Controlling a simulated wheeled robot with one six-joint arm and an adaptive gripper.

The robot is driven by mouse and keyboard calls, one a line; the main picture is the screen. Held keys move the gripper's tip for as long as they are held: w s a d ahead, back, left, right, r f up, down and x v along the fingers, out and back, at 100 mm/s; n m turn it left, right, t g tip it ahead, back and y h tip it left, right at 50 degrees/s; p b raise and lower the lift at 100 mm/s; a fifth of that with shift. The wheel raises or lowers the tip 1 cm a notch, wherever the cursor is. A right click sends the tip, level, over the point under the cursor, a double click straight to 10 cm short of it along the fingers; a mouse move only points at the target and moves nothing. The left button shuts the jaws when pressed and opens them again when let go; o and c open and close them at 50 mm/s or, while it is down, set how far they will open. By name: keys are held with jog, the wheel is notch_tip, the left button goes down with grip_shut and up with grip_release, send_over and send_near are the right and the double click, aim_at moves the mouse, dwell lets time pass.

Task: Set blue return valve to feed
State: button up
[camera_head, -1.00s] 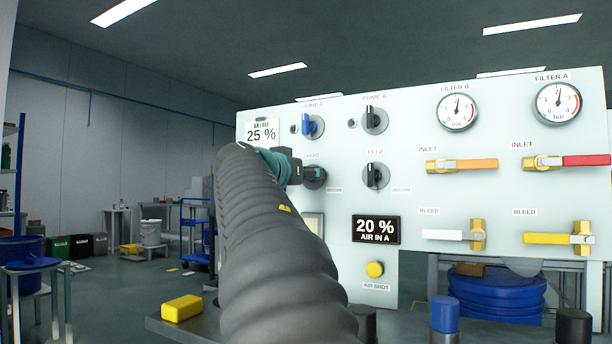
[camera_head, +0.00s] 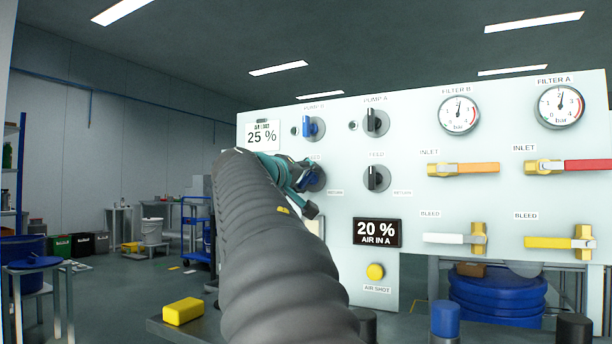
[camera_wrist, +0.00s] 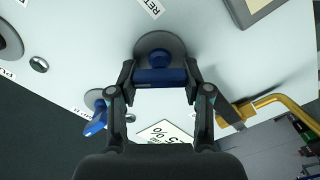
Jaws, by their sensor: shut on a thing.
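The blue return valve (camera_wrist: 158,76) is a dark blue bar knob on a round grey base, in the upper middle of the wrist view. My gripper (camera_wrist: 160,82) has a finger at each end of the bar and is shut on it. In the head view, the blue knob (camera_head: 311,181) is on the panel's left part, partly hidden by my gripper (camera_head: 303,186), which sits tilted across it. A label reading "RET" (camera_wrist: 150,7) is cut off at the top of the wrist view. The feed label (camera_head: 314,158) is partly covered. I cannot tell exactly which label the knob points to.
A blue pump knob (camera_head: 312,127) is just above the valve, near the 25 % sign (camera_head: 263,135). A black feed knob (camera_head: 376,178) is to the right. A yellow block (camera_head: 183,311) lies on the bench.

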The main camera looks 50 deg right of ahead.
jog(key=n+p, duration=0.1)
jog(key=n, duration=0.3)
jog(key=shift+f+n, duration=0.15)
jog(key=shift+n, duration=0.15)
jog(key=shift+w+f+n+p, duration=0.15)
jog(key=shift+n+p, duration=0.7)
jog(key=shift+n, duration=0.75)
jog(key=o, duration=1.2)
jog(key=shift+a, duration=0.15)
jog(key=v, duration=1.1)
jog(key=shift+s+a, duration=0.25)
jog(key=shift+a, duration=0.1)
